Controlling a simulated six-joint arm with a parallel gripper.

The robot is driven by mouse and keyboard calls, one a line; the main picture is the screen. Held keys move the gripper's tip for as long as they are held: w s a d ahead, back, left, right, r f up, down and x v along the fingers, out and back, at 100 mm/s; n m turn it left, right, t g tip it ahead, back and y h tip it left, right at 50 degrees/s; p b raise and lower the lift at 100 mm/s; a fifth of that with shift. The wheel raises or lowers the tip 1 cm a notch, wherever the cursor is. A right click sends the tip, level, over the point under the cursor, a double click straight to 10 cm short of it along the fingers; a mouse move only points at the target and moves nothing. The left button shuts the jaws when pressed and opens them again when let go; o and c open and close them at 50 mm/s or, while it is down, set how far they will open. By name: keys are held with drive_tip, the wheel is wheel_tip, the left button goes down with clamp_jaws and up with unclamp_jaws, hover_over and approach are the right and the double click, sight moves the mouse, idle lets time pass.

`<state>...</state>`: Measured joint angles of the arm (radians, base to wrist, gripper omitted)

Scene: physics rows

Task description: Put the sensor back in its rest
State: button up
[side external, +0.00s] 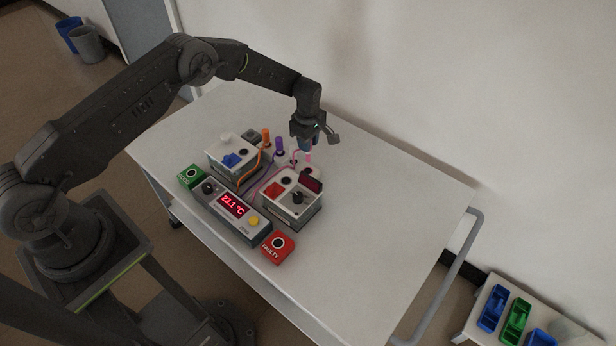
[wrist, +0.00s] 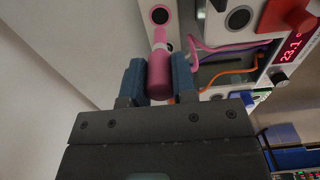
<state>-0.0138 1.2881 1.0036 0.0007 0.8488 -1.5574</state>
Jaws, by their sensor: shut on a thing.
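My gripper (side external: 307,146) is shut on the pink sensor (side external: 308,157) behind the boxes on the table. In the wrist view, the blue fingers of my gripper (wrist: 158,68) lie on both sides of the sensor's pink body (wrist: 159,78). A pale collar and a pink end show beyond the fingers. A pink-rimmed dark hole (wrist: 160,16) on a light block lies just beyond that end. I cannot tell whether the sensor touches it. A purple sensor (side external: 279,146) and an orange sensor (side external: 266,136) stand upright to the left in the side view.
A display unit (side external: 233,205) reads 23.1 °C, between a green GOOD block (side external: 190,177) and a red FAULTY block (side external: 278,246). Two control boxes (side external: 234,153) (side external: 292,200) stand behind it. Cables run between them. The table's right side (side external: 390,220) is clear.

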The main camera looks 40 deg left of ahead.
sight(308, 161)
drive_tip(key=shift+f, duration=2)
drive_tip(key=shift+f, duration=1.8)
idle(0.8)
drive_tip(key=o, duration=1.4)
drive_tip(key=shift+r, duration=3.25)
